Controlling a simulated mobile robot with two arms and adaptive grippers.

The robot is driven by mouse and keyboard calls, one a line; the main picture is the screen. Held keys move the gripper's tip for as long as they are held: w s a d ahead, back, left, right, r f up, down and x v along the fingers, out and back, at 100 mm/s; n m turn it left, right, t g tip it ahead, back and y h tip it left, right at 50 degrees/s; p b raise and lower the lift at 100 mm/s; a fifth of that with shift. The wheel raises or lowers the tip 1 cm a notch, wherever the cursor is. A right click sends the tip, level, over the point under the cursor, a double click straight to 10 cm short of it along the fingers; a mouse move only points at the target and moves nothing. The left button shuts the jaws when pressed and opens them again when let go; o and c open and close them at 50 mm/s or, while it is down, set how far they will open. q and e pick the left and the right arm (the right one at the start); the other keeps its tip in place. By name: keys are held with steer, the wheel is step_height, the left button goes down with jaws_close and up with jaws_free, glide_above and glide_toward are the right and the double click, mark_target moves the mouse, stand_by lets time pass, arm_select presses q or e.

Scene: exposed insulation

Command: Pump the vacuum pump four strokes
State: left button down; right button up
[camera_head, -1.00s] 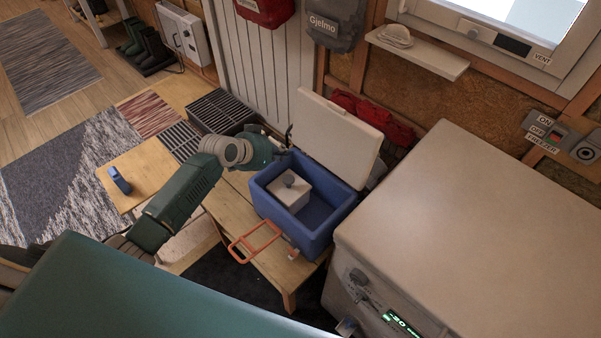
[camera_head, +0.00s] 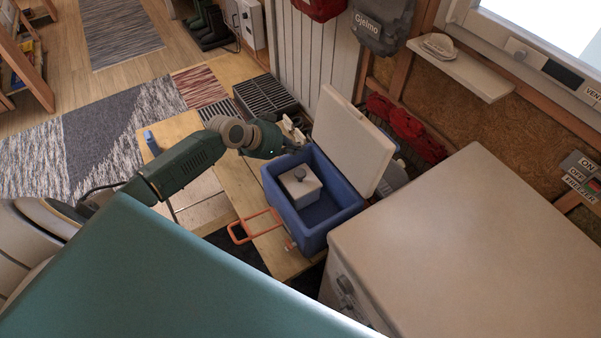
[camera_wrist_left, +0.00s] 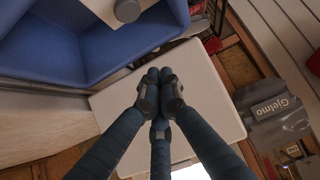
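A white box with a round grey knob on top (camera_head: 299,183) sits inside the open blue cooler (camera_head: 270,188). The knob also shows at the top edge of the left wrist view (camera_wrist_left: 126,10). I cannot tell for sure which of these is the vacuum pump. My left gripper (camera_wrist_left: 159,82) is above the cooler's back edge, in front of its raised white lid (camera_head: 348,140). Its fingertips are together with nothing visible between them. My right gripper is not seen.
The cooler stands on a wooden bench (camera_head: 240,190), its orange handle (camera_head: 254,226) at the front. A large beige freezer (camera_head: 450,240) stands close on the right. A dark grated crate (camera_head: 266,95) is behind. A shelf (camera_head: 465,68) hangs on the wall.

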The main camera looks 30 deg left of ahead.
mark_target(297, 173)
arm_select(q)
step_height(297, 173, down, 3)
steer(key=shift+f+b, duration=0.2)
steer(key=shift+b, duration=1)
step_height(297, 173, down, 4)
steer(key=b, duration=0.3)
steer(key=shift+f+b, duration=0.2)
steer(key=shift+b, duration=0.2)
steer(key=shift+f, duration=0.35)
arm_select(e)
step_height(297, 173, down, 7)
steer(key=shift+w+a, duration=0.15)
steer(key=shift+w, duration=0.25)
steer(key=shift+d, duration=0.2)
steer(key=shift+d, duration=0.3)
